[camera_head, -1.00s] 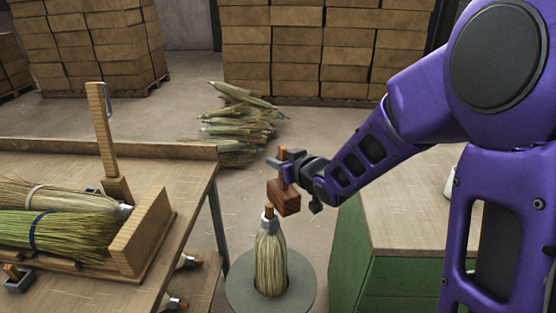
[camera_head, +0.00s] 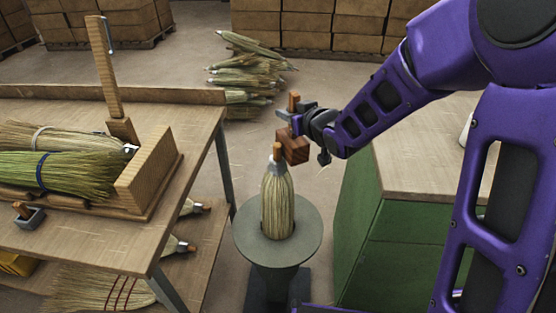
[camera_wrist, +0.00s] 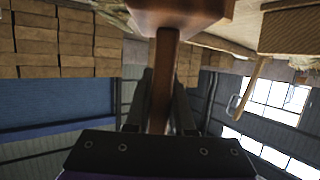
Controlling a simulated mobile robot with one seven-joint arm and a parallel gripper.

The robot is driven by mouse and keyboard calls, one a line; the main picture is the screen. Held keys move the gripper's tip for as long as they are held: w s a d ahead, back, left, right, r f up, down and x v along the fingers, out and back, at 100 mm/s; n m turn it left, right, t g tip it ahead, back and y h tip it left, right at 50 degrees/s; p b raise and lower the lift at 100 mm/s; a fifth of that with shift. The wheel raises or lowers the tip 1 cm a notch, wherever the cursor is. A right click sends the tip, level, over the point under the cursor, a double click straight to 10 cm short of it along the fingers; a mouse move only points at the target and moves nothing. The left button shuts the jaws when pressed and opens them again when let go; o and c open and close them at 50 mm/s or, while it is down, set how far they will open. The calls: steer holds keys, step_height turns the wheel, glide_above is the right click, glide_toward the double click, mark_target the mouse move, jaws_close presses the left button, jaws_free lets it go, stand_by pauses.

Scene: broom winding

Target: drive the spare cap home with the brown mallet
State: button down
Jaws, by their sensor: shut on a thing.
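My gripper (camera_head: 297,122) is shut on the handle of the brown mallet (camera_head: 292,147). The handle points up and the block head hangs below the fingers. The wrist view shows the handle (camera_wrist: 162,85) between the fingers and the head at the top. An upright broom (camera_head: 277,205) stands on a round grey stand (camera_head: 306,228). A grey metal cap (camera_head: 276,167) sits around its top, with a brown wooden stub (camera_head: 277,149) poking out. The mallet head is beside the stub, slightly right in the picture; I cannot tell whether they touch.
A wooden bench (camera_head: 195,140) at left holds a crate of brooms (camera_head: 60,170), an upright post (camera_head: 105,70) and a small grey piece with a wooden peg (camera_head: 27,214). A green cabinet (camera_head: 370,235) stands right of the stand. A broom pile (camera_head: 245,75) lies behind.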

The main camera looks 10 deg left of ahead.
mark_target(293, 92)
steer(key=shift+s+f, duration=0.15)
steer(key=shift+f, duration=0.2)
step_height(293, 92, up, 7)
steer(key=p, duration=0.5)
steer(key=shift+f, duration=0.2)
steer(key=shift+w+a, duration=0.1)
steer(key=shift+w, duration=0.1)
